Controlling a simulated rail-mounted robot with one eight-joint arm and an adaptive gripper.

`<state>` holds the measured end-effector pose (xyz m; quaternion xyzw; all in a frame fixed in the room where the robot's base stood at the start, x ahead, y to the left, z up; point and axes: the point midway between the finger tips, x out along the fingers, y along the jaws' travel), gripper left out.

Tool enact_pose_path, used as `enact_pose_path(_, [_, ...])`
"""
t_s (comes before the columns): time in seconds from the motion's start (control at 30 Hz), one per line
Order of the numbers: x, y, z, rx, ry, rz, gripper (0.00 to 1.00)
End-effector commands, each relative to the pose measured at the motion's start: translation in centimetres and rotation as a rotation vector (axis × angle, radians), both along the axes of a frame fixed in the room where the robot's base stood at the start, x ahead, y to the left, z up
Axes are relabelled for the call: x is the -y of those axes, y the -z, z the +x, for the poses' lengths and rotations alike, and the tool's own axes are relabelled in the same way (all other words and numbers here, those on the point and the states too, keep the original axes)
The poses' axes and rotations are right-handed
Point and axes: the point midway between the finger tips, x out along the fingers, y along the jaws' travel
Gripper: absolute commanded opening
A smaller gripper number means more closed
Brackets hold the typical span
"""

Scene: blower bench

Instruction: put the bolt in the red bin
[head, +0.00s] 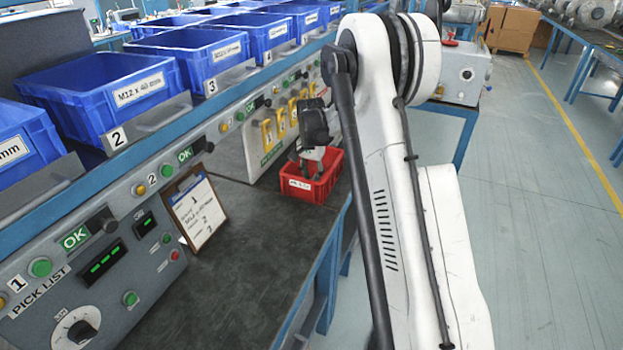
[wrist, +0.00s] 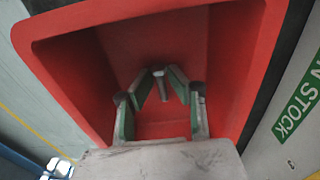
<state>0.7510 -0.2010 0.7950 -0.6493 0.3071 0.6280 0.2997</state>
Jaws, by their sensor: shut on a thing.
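The red bin (head: 326,188) stands on the dark bench top near its right edge in the head view. Its red walls (wrist: 70,70) fill most of the wrist view. My gripper (head: 309,172) points down into the bin's opening. In the wrist view my gripper (wrist: 161,86) has its green-lined fingers closed together on the small grey bolt (wrist: 158,74), inside the bin's outline. The bolt is hidden in the head view. I cannot tell how far it is above the bin floor.
Blue bins (head: 100,92) line the shelf at left. A clipboard (head: 196,212) leans on the control panel (head: 110,235). Yellow holders (head: 281,122) are on the panel behind the red bin. The front bench top (head: 245,285) is clear.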

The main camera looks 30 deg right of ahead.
Motion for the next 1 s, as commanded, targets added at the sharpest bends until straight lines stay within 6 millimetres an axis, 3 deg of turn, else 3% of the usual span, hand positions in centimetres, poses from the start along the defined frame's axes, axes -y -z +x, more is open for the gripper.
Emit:
enact_pose_path(0.3, [0.0, 0.3, 0.0, 0.000, 0.000, 0.000, 0.02])
enact_pose_path(0.33, [0.0, 0.2, 0.0, 0.000, 0.000, 0.000, 0.20])
enact_pose_path(0.47, [0.0, 0.2, 0.0, 0.000, 0.000, 0.000, 0.36])
enact_pose_path(0.8, [0.0, -0.2, 0.0, 0.000, 0.000, 0.000, 0.36])
enact_pose_path(1.0, [-0.1, -3.1, -0.1, 0.000, 0.000, 0.000, 0.36])
